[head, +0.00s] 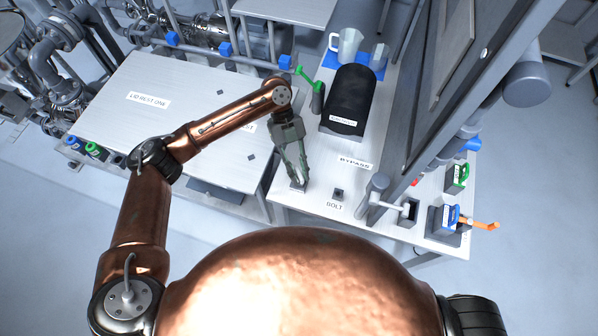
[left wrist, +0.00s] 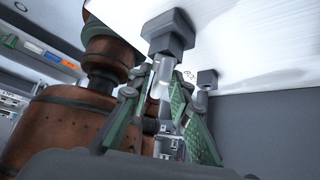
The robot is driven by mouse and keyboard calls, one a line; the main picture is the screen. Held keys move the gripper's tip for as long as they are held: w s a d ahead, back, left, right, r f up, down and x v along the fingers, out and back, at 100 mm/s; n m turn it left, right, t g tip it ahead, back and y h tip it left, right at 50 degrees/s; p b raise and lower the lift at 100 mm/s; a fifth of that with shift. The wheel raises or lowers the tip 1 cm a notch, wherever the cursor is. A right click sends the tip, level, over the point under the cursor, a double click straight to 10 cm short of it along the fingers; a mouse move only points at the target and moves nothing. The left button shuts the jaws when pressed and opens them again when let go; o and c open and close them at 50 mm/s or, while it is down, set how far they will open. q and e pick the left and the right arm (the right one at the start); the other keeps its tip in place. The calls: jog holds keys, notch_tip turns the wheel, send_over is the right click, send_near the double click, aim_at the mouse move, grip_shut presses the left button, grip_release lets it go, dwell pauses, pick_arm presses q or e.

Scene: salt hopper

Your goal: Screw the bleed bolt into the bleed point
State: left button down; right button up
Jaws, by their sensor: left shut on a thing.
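My left gripper (head: 299,180) points down at the front left of the right-hand table, with its fingertips at a small grey block (head: 297,187). In the left wrist view, my left gripper (left wrist: 160,92) is shut on a small pale metal piece, which looks like the bleed bolt (left wrist: 157,88). The bolt is in line with the dark grey block (left wrist: 168,32), which looks like the bleed point. I cannot tell whether the bolt touches it. A second small block (head: 338,194), beside the label BOLT, also shows in the left wrist view (left wrist: 207,78). My right gripper is out of view.
A black cylinder (head: 350,98) lies behind my left gripper, with a green-handled valve (head: 314,92) beside it. A white jug (head: 346,46) stands at the back.

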pick_arm(q)
jog(key=shift+f+m+g+y+b, duration=0.15)
jog(key=shift+m+g+y+b, duration=0.15)
jog(key=shift+m+y+b, duration=1)
jog(key=shift+m+b, duration=0.55)
jog(key=shift+m, duration=0.15)
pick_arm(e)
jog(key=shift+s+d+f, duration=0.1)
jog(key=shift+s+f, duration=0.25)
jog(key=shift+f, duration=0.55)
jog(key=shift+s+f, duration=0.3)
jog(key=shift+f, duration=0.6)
pick_arm(q)
jog(key=shift+d+m+y+b, duration=0.1)
jog(key=shift+m+y+b, duration=0.2)
jog(key=shift+m, duration=0.1)
jog(key=shift+m+y, duration=0.9)
jog(key=shift+m, duration=0.3)
jog(key=c, duration=1.7)
grip_release()
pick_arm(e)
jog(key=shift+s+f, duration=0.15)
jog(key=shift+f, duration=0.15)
